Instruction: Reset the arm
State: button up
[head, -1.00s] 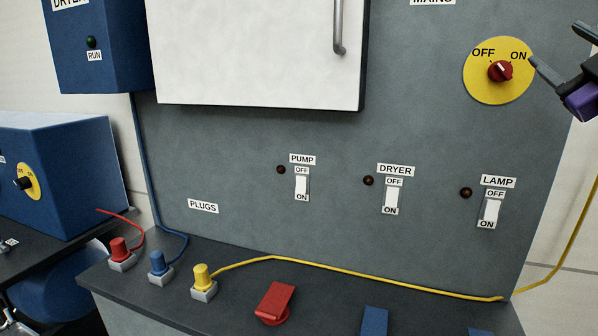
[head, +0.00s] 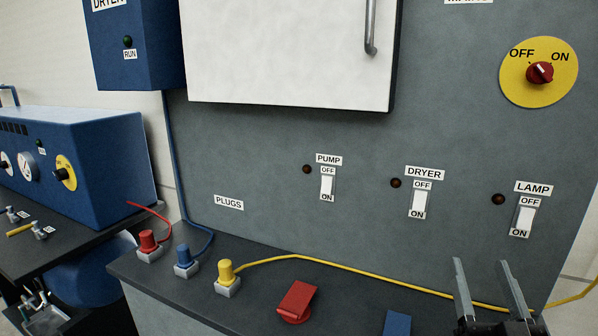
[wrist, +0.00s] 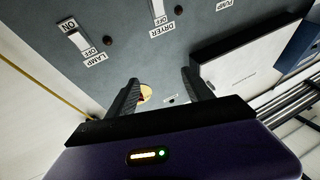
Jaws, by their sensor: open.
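My gripper (head: 484,290) is at the lower right of the head view, in front of the grey panel below the LAMP switch. Its two fingers point up and stand apart, with nothing between them. In the wrist view my gripper (wrist: 160,88) is also open and empty, facing along the panel. The yellow mains dial (head: 538,72) with its red knob (head: 540,72) is at the upper right of the head view, well apart from the gripper. In the wrist view the dial (wrist: 147,91) shows partly between the fingers.
The panel carries PUMP (head: 327,186), DRYER (head: 419,201) and LAMP (head: 524,218) switches. A white cabinet door (head: 285,50) is above. Red (head: 148,240), blue (head: 184,257) and yellow (head: 226,272) plugs and a red handle (head: 297,300) are on the ledge. A yellow cable (head: 380,273) runs behind the gripper.

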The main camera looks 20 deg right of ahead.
jog(key=s+a+f+n+g+y, duration=0.4)
jog(key=s+a+f+n+y, duration=0.3)
jog(key=s+a+f+y, duration=0.5)
jog(key=s+a+f, duration=0.8)
jog(key=s+a, duration=0.1)
jog(key=a, duration=0.3)
jog(key=shift+s, duration=0.25)
